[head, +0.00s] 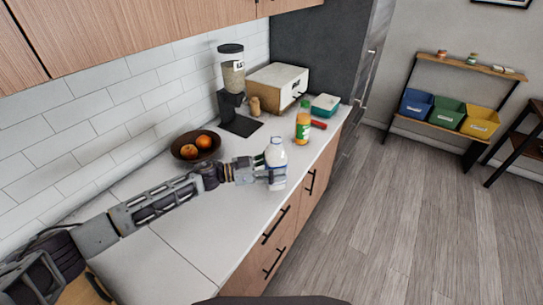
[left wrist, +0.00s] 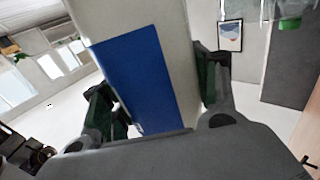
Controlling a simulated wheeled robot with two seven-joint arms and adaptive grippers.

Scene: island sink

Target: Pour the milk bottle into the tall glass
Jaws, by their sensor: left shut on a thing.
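The milk bottle (head: 276,153), white with a blue label and a light cap, is upright at the front edge of the white counter. My left gripper (head: 271,173) is shut around its body from the left. In the left wrist view the blue label of the milk bottle (left wrist: 150,85) fills the space between the two green-padded fingers. I cannot tell whether the bottle's base touches the counter. I do not make out the tall glass in the head view. My right gripper is not in view.
An orange juice bottle (head: 303,122) with a green cap stands behind the milk bottle. A dark fruit bowl (head: 180,153), a coffee grinder (head: 231,82), a white bread box (head: 277,86) and a teal container (head: 325,105) are along the counter (head: 185,215). The front-left counter is clear.

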